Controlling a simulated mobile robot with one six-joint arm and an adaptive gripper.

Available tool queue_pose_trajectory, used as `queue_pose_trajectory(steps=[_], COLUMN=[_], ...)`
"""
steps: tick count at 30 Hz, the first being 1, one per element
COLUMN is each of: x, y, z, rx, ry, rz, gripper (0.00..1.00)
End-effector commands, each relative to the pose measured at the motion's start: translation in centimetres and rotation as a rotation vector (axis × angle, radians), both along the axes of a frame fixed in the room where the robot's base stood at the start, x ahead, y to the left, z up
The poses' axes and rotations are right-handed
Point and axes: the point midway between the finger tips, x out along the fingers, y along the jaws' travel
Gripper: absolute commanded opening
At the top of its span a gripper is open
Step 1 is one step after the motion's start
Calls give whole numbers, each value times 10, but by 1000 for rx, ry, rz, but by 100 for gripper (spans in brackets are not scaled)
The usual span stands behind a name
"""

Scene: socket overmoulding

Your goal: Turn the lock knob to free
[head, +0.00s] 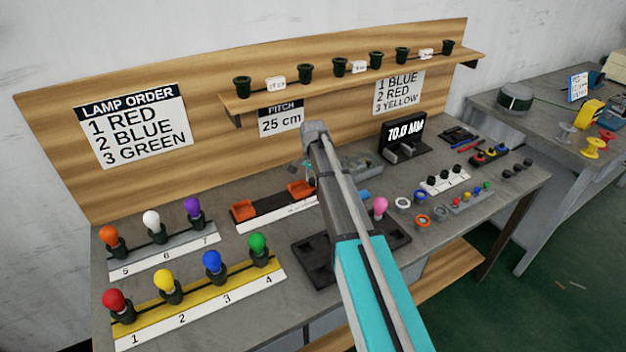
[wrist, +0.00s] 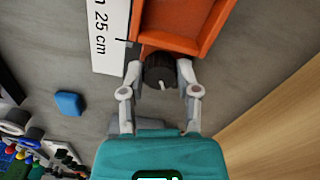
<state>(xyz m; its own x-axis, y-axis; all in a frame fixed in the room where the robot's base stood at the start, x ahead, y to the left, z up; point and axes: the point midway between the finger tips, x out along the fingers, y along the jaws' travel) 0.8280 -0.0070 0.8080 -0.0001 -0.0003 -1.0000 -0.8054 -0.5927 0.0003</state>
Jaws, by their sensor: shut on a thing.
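The lock knob (wrist: 159,66) is a dark ribbed cylinder with a white pointer, at the near end of an orange holder (wrist: 176,32) in the wrist view. The pointer slants slightly from straight toward me. My gripper (wrist: 159,76) is shut on the knob, one finger on each side. In the head view my gripper (head: 308,170) is largely hidden behind my arm, by the right-hand orange holder (head: 299,187). The knob cannot be made out there. A second orange holder (head: 243,210) sits to the left on the same dark rail.
A white strip marked 25 cm (wrist: 107,35) runs beside the holder. A blue block (wrist: 69,103) lies on the bench nearby. Lamp racks (head: 200,295) with coloured bulbs stand at the left. A dark tray (head: 312,262) lies in front, partly behind my arm.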

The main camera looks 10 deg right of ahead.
Motion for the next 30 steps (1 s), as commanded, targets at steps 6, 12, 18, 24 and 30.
queue_pose_trajectory(steps=[6,12,18,24,30], x=[0,0,0,0,0], y=[0,0,0,0,0], z=[0,0,0,0,0], rx=[1,1,1,1,1], ry=[-1,-1,-1,-1,-1], rz=[114,161,168,167,167], gripper=[0,0,0,44,76])
